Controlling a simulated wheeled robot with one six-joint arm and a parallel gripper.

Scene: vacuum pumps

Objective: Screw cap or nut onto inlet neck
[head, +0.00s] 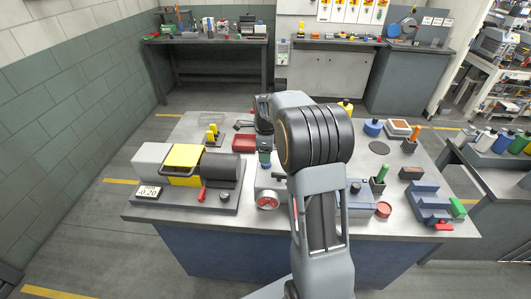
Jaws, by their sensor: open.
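My arm rises from the bottom and reaches away over the grey bench. My gripper (264,140) is small and dark at its far end, open, pointing down beyond the big elbow joint. Just below it stands a short upright piece with a green top and bluish body (264,159); I cannot tell if they touch. A vacuum pump with a grey box, yellow block and dark motor (220,168) sits on a base at left. A second grey-blue unit (359,199) is partly hidden behind my arm. I cannot clearly make out the inlet neck or the cap or nut.
A red tray (244,142) lies behind.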

